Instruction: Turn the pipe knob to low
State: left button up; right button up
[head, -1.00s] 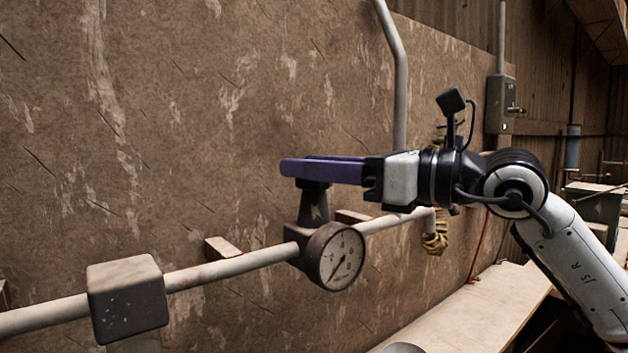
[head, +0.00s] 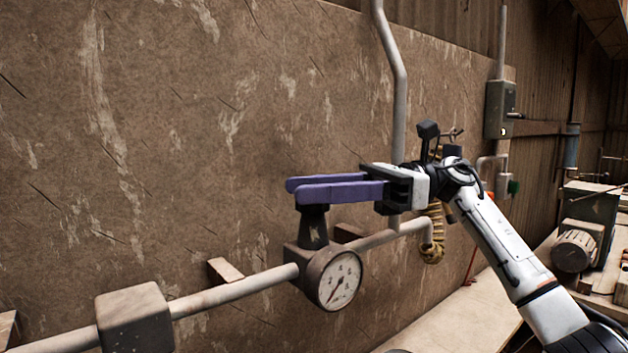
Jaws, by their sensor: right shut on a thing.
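The pipe knob (head: 313,228) is a dark stem standing on top of the gauge's body on the pipe. The round white gauge (head: 340,280) has its needle pointing to the lower left. My right gripper (head: 312,189), with long purple fingers, reaches in from the right. Its fingers are shut on the top of the knob, one on each side, and hide that top. The pipe (head: 238,292) runs along the wall through the gauge body. My left gripper is not in view.
A dark block (head: 135,320) sits around the pipe at lower left. A bent vertical pipe (head: 390,90) rises behind my right gripper. A coiled yellow hose (head: 432,250) hangs right of the gauge. A wooden bench (head: 440,318) lies below; the wall at left is open.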

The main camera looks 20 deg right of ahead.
jog(key=shift+f+n+g, duration=0.15)
jog(key=shift+n+g, duration=0.25)
jog(key=shift+g, duration=0.2)
jog(key=o, duration=1)
jog(key=shift+o, duration=0.2)
notch_tip(320, 180, up, 10)
jog(key=shift+r, duration=0.1)
